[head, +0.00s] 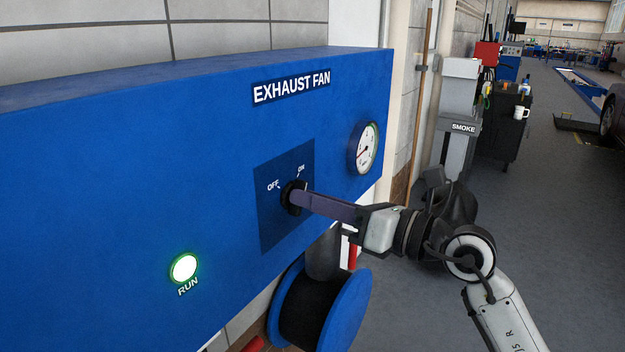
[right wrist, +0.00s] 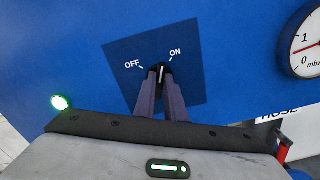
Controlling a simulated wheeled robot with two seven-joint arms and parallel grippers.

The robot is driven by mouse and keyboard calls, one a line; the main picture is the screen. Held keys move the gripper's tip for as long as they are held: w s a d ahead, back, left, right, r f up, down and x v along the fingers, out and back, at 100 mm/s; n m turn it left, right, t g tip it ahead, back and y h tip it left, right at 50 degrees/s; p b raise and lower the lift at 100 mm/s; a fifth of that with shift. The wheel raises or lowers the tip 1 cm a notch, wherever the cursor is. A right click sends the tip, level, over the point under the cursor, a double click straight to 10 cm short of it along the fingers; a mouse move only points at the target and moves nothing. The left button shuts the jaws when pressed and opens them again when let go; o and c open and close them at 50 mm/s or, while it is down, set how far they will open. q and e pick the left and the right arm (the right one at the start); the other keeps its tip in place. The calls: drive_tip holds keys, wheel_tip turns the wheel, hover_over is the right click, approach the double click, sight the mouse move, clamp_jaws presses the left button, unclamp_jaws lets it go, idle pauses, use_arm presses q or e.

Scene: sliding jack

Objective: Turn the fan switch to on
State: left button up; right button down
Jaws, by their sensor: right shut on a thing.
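The fan switch is a black rotary knob (head: 289,193) on a dark blue square plate (head: 272,232) of the blue EXHAUST FAN panel (head: 120,190). OFF is marked at its upper left and ON at its upper right. My right gripper (head: 303,199) reaches the knob from the right, its dark fingers shut on it. In the right wrist view, the gripper's fingertips (right wrist: 160,78) sit on both sides of the knob (right wrist: 161,67). A white line on the knob points roughly upward, close to the ON side. The fingers hide part of the knob. My left gripper is not in view.
A green RUN lamp (head: 184,268) glows at the panel's lower left. A round gauge (head: 364,148) sits right of the switch. A blue reel (head: 348,312) hangs below the panel. A grey SMOKE unit (head: 458,130) stands farther back; open floor lies at the right.

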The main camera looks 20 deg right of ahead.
use_arm(q)
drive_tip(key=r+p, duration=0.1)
drive_tip(key=p, duration=0.1)
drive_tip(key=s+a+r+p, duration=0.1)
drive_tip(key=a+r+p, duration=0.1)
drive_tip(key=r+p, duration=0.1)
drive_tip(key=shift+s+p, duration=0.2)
drive_tip(key=shift+p, duration=0.15)
use_arm(e)
drive_tip(key=m, duration=0.4)
drive_tip(key=shift+m, duration=0.3)
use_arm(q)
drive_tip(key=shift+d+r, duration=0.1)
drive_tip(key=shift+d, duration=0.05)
use_arm(e)
drive_tip(key=c, duration=1.8)
unclamp_jaws()
